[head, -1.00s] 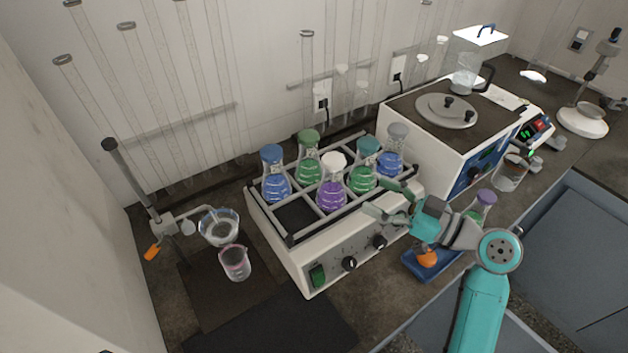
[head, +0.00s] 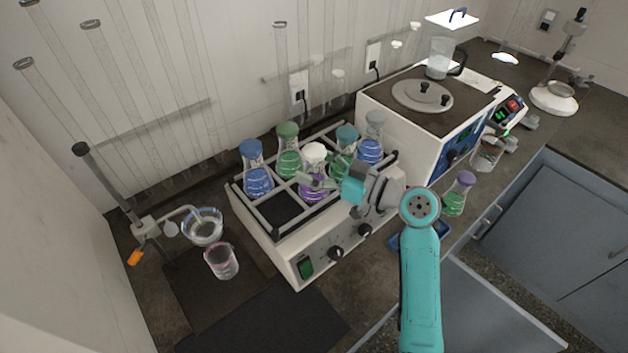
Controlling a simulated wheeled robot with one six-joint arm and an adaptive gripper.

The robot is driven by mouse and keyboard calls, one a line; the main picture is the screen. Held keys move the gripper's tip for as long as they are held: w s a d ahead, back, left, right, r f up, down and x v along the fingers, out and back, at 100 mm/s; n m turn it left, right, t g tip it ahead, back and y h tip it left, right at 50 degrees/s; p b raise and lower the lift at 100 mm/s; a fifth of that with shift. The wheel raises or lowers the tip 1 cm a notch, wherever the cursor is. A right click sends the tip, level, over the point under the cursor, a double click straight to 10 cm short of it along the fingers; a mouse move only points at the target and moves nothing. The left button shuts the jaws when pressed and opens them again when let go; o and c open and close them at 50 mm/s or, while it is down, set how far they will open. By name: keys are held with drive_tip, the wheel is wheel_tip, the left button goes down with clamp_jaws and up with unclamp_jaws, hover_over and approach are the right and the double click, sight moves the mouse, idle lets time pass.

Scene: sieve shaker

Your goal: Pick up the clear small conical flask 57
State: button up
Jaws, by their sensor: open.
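Several clear conical flasks with coloured contents stand in the shaker's rack. A blue-stoppered one (head: 258,180) holds blue liquid, a green-stoppered one (head: 289,160) green, and a white-stoppered one (head: 314,156) purple. Behind my gripper, a teal-stoppered one (head: 346,135) holds green and a grey-stoppered one (head: 371,149) blue. A purple-stoppered flask (head: 456,195) with green liquid stands on the bench at the right. No number is readable, so I cannot tell which is 57. Contact is unclear.
The white shaker (head: 325,252) has a barred rack with an empty front-left bay. A white bath (head: 408,130) stands to its right. Beakers (head: 221,262) and a stand (head: 145,228) are at the left. A blue tray (head: 408,240) is partly behind my arm.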

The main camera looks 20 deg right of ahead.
drive_tip(key=shift+w+a, duration=0.15)
clamp_jaws()
drive_tip(key=shift+r, duration=0.2)
drive_tip(key=shift+r, duration=4.75)
